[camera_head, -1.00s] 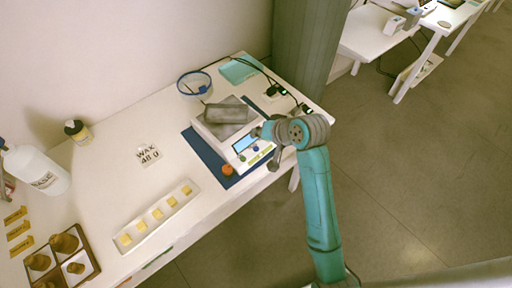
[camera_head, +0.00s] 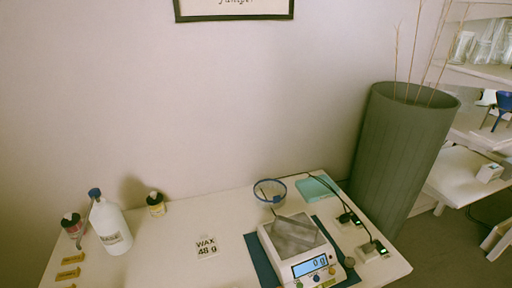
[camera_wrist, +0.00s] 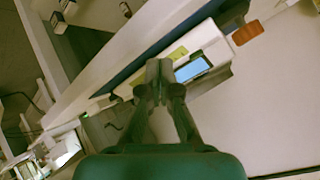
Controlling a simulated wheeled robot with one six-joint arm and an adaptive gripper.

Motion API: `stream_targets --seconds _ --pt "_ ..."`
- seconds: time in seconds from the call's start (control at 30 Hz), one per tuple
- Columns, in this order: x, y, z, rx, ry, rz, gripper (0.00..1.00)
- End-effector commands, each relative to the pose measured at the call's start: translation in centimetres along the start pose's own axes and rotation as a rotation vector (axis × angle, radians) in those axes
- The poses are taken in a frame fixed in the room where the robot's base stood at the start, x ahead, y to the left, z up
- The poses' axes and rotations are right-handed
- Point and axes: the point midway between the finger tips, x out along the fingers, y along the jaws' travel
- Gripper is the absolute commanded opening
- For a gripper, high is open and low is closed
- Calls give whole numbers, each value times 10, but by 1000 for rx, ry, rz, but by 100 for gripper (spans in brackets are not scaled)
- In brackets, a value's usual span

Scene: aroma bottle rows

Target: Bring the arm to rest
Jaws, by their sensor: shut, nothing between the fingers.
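My gripper (camera_wrist: 158,84) shows in the wrist view with its fingers together and nothing between them. Beyond the fingertips is the front of the scale (camera_wrist: 205,55), with its lit display, apart from or touching the fingers I cannot tell. In the head view the scale (camera_head: 290,262) stands on a dark blue mat (camera_head: 262,262) at the table's right side, reads 0 g and has a bare grey pan. My arm and gripper are out of the head view.
The white table (camera_head: 170,250) carries a "WAX 48 g" card (camera_head: 206,247), a blue-rimmed bowl (camera_head: 270,191), a white bottle (camera_head: 108,225) and small jars (camera_head: 156,203). Small devices with cables (camera_head: 371,250) lie right of the scale. A tall grey-green planter (camera_head: 400,150) stands behind the table's right end.

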Motion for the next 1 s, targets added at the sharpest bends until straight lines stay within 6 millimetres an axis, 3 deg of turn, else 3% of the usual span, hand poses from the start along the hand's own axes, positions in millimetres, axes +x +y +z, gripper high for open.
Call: stream_targets --seconds 0.03,0.2,0.5,0.7,1.0 --pt "-7 6 17 -8 11 8 0" --pt "-34 21 55 -52 78 32 0" --pt "-100 39 108 -156 192 69 0" --pt "-154 43 132 -242 262 85 0" --pt "-242 36 153 -387 360 91 0"
